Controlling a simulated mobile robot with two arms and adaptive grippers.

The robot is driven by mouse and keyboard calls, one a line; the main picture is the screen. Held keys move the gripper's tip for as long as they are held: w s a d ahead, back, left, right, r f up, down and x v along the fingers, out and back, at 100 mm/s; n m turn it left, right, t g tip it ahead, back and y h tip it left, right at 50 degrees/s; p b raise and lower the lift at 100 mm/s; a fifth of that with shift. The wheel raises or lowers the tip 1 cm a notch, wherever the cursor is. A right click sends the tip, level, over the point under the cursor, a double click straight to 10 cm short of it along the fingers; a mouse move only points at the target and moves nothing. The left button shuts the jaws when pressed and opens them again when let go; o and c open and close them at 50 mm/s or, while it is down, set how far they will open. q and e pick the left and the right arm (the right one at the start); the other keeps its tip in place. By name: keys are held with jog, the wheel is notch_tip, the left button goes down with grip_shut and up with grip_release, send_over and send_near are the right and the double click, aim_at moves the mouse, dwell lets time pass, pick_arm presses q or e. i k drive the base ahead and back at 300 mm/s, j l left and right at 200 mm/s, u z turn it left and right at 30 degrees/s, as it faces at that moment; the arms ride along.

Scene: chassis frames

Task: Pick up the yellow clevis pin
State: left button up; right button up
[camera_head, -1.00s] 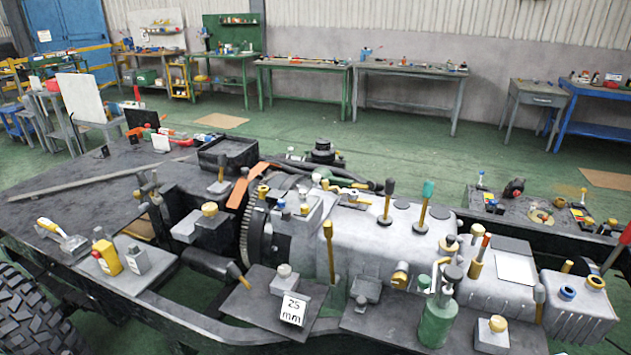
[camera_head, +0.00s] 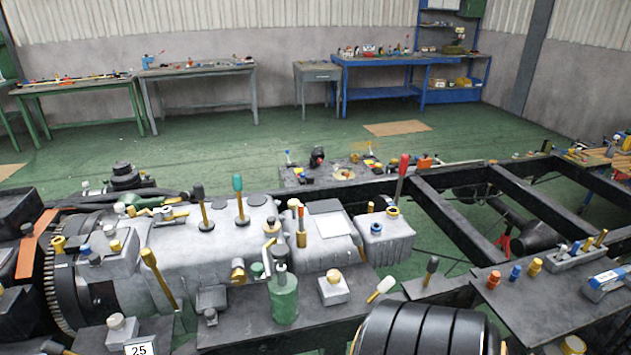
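Several yellow pin-like parts show, and I cannot tell for certain which is the clevis pin. Small yellow pins (camera_head: 588,244) stand in a grey holder (camera_head: 572,260) on the right plate. A yellow-orange stubby piece (camera_head: 535,266) stands on that plate beside an orange one (camera_head: 494,280) and a blue one (camera_head: 515,273). A long yellow rod (camera_head: 158,278) leans against the grey gearbox housing (camera_head: 190,250) at left. Neither gripper is in view.
A green bottle (camera_head: 284,299) and a yellow-topped block (camera_head: 333,288) stand on the front plate. A large black ribbed cylinder (camera_head: 428,328) fills the bottom middle. Dark chassis rails (camera_head: 460,222) cross at right, with open gaps between. Benches (camera_head: 380,75) line the wall.

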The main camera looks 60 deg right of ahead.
aim_at(590, 239)
jog(key=l+z, duration=0.1)
jog(key=z, duration=1.05)
jog(key=l+z, duration=0.3)
jog(key=l, duration=0.15)
jog(key=l+z, duration=0.25)
jog(key=l, duration=0.2)
jog(key=l+z, duration=0.3)
jog(key=i+l+z, duration=0.3)
jog(key=l, duration=0.2)
jog(key=l+z, duration=0.25)
jog(key=l, duration=0.2)
jog(key=i+l, duration=0.2)
jog(key=l, duration=0.2)
jog(key=i+l, duration=0.2)
jog(key=l, duration=0.2)
jog(key=i+l, duration=0.2)
jog(key=l, duration=0.2)
jog(key=z, duration=0.05)
